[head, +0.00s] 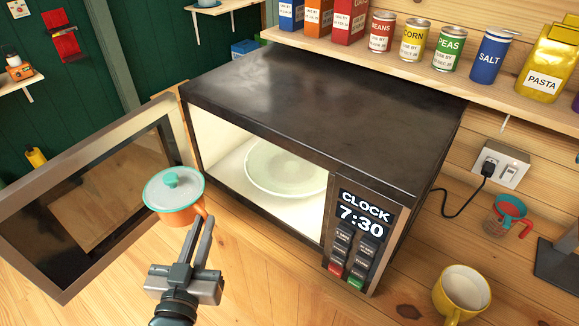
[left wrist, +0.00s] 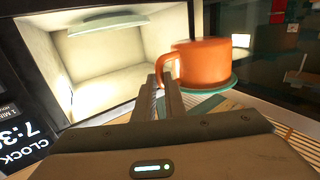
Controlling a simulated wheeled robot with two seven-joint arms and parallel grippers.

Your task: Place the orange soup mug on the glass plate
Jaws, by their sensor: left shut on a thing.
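The orange soup mug (head: 168,218) with a pale teal lid is upright in front of the open microwave, left of the opening. My left gripper (head: 203,222) is shut on the mug's handle. The left wrist view, which is upside down, shows the orange mug (left wrist: 203,66) with its handle at the fingers (left wrist: 167,90). The round glass plate (head: 286,168) lies inside the microwave, behind and right of the mug and apart from it. Part of the plate is hidden by the microwave's top and front; it also shows in the left wrist view (left wrist: 108,22). My right gripper is not in view.
The microwave (head: 320,100) has its door (head: 60,175) swung open to the left, close beside the mug. Its control panel (head: 358,240) borders the opening on the right. A yellow mug (head: 462,290) stands at lower right. A shelf of cans runs above.

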